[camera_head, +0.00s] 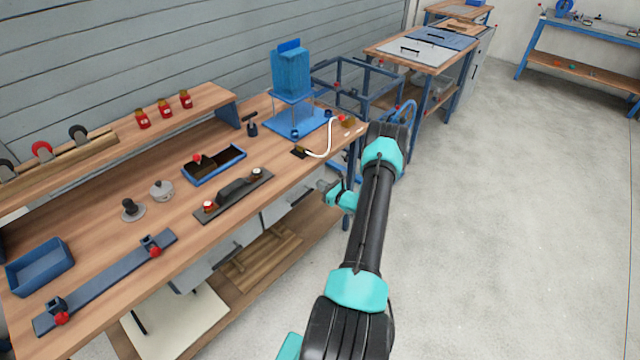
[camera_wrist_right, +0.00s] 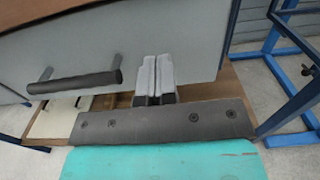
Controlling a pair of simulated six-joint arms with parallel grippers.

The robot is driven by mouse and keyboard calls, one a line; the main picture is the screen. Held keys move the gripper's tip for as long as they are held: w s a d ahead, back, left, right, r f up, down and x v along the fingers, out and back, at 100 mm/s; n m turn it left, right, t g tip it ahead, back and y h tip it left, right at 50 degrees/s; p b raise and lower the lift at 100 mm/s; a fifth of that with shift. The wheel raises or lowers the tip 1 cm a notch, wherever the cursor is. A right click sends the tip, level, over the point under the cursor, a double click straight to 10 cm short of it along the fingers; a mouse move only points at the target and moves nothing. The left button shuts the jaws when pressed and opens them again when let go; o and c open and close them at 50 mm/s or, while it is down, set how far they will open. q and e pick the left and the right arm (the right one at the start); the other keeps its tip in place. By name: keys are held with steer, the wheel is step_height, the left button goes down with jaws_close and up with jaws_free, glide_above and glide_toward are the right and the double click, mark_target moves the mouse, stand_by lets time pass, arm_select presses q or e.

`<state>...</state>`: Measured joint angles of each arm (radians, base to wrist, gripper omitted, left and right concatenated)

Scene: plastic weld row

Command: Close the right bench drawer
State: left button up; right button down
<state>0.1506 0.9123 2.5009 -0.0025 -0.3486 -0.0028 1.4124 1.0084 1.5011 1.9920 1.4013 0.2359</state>
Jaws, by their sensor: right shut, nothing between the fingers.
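The right bench drawer (camera_head: 292,203) is under the wooden workbench top, with a pale grey front. In the right wrist view its front (camera_wrist_right: 120,45) fills the upper middle, and its dark bar handle (camera_wrist_right: 75,81) is left of my fingers. My right gripper (camera_head: 330,187) is at the drawer front, near its right side. In the wrist view my right fingers (camera_wrist_right: 153,72) are shut together, empty, and point at the lower part of the front; I cannot tell if they touch it. How far the drawer stands out is unclear. My left gripper is not in view.
Another drawer (camera_head: 215,258) is to the left under the bench top (camera_head: 100,245). A wooden lower shelf (camera_head: 262,270) runs below. A blue metal frame (camera_head: 355,88) stands beyond the bench's right end. The grey floor (camera_head: 510,200) on the right is clear.

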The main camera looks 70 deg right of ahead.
steer(key=v, duration=1.2)
steer(key=w+a+f+n+g+y, duration=0.2)
steer(key=w+a+f+n+y, duration=0.2)
steer(key=w+a+y, duration=0.65)
steer(key=s+a+f+n+g+y, duration=0.1)
steer(key=a+n+g, duration=0.8)
steer(key=a, duration=0.8)
steer(key=s+a+f+n+g+y, duration=0.1)
steer(key=a+n+g, duration=0.6)
steer(key=a+n, duration=0.7)
steer(key=w+a+r+n+t+h, duration=0.1)
steer(key=w+a+r+n, duration=0.1)
steer(key=a+n, duration=0.3)
steer(key=w+a+r+n+h, duration=0.2)
steer(key=w+a+n, duration=0.2)
steer(key=a, duration=0.3)
steer(key=shift+w+r+n+t, duration=0.25)
steer(key=shift+w+n+t, duration=0.15)
steer(key=shift+n, duration=0.3)
